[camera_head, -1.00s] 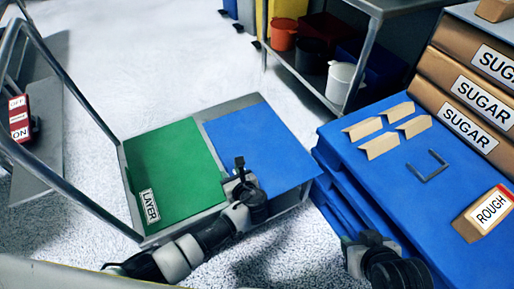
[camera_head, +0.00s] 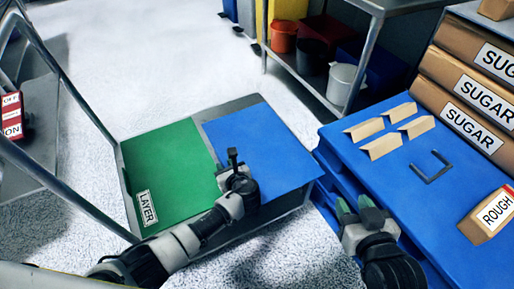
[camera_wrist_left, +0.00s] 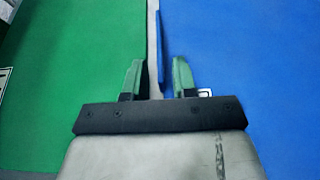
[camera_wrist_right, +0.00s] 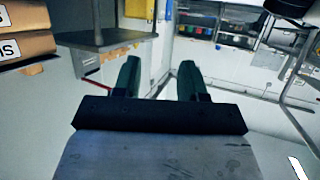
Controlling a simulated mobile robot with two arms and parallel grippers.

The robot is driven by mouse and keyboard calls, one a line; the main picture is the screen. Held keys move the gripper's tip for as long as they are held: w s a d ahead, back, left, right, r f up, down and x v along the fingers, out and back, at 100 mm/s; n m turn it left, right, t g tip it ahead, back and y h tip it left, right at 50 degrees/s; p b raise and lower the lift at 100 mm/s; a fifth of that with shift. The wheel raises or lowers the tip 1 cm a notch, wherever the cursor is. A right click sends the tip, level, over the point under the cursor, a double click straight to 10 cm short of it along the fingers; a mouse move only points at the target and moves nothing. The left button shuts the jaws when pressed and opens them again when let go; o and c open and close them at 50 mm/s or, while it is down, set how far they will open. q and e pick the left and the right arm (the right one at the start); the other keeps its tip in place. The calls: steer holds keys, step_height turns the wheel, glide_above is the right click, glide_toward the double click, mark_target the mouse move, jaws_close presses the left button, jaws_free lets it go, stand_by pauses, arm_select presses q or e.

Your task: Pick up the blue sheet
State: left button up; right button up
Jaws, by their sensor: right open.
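The blue sheet (camera_head: 265,145) lies flat on the right half of a low grey cart, beside a green sheet (camera_head: 170,170) with a LAYER label. My left gripper (camera_head: 233,158) is over the blue sheet's left edge, near the seam between the two sheets. In the left wrist view, the left fingers (camera_wrist_left: 157,80) are apart, with the green sheet on the left and the blue sheet (camera_wrist_left: 250,60) on the right. A thin blue edge shows between them; whether they touch it I cannot tell. My right gripper (camera_head: 356,207) is open and empty beside the blue table.
The cart's metal handle (camera_head: 65,85) rises at the left. The blue table (camera_head: 350,165) at the right holds cardboard pieces, a grey bracket (camera_head: 430,168), a ROUGH box (camera_head: 488,215) and stacked SUGAR boxes (camera_head: 465,85). A metal shelf with buckets stands behind. The floor behind the cart is clear.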

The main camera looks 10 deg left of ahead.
arm_select(q)
jaws_close()
steer(key=shift+r, duration=0.15)
